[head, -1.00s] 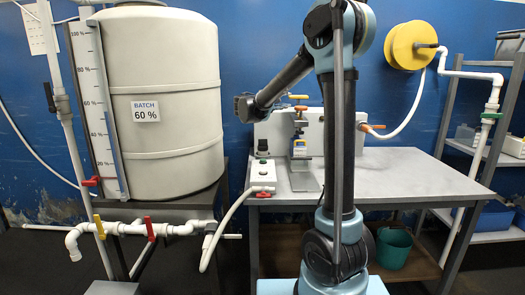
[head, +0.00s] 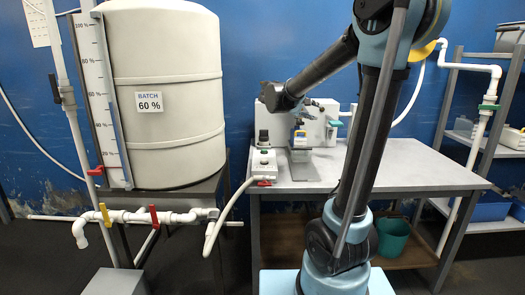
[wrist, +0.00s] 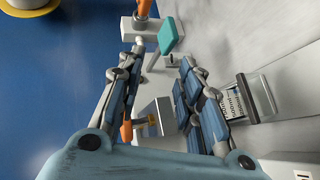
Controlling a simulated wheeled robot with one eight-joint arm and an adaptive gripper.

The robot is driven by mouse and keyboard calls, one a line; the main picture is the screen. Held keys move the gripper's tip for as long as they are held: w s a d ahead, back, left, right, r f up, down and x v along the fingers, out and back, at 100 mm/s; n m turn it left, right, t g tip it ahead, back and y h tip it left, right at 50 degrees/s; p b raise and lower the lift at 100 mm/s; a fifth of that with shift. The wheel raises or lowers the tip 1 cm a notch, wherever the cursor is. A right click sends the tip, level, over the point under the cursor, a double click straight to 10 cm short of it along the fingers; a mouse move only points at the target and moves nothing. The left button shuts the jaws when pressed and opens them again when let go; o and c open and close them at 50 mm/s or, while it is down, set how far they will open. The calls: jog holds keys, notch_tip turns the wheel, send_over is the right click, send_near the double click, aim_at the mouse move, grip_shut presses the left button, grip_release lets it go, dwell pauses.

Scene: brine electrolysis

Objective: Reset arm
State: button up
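My arm rises from its base in front of the table and bends left at the top in the head view. My gripper (head: 308,121) hangs at its end, in front of the white box (head: 330,108) at the back of the table; its fingers are small there. In the wrist view my gripper (wrist: 160,58) has its two fingers spread apart with nothing between them. Beyond the fingertips a teal valve handle (wrist: 168,36) and an orange part (wrist: 144,7) show on the white box.
A large white tank (head: 165,60) marked BATCH 60 % stands on the left, with white pipes and coloured valve handles below. A control box (head: 263,163) with a hose sits at the grey table's (head: 420,172) left edge. Shelves (head: 470,145) stand on the right.

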jog(key=s+d+f+m+g+y, duration=0.1)
jog(key=s+d+f, duration=0.1)
jog(key=s+f, duration=0.3)
jog(key=s+d+f+m+g+y, duration=0.1)
jog(key=s+d+f+g+y, duration=0.15)
jog(key=s, duration=0.45)
jog(key=s+a+f+m+g+y, duration=0.1)
jog(key=s+a+f+m+y, duration=0.1)
jog(key=s+f, duration=0.7)
jog(key=s+a+f+m+g+y, duration=0.1)
jog(key=s+a+f+y, duration=0.3)
jog(key=s+f, duration=0.5)
jog(key=s+m+y, duration=0.1)
jog(key=s, duration=0.6)
jog(key=shift+a+f+g, duration=0.2)
jog(key=shift+f+g, duration=0.1)
jog(key=shift+g, duration=0.05)
jog(key=shift+w+f, duration=0.2)
jog(key=shift+w, duration=0.2)
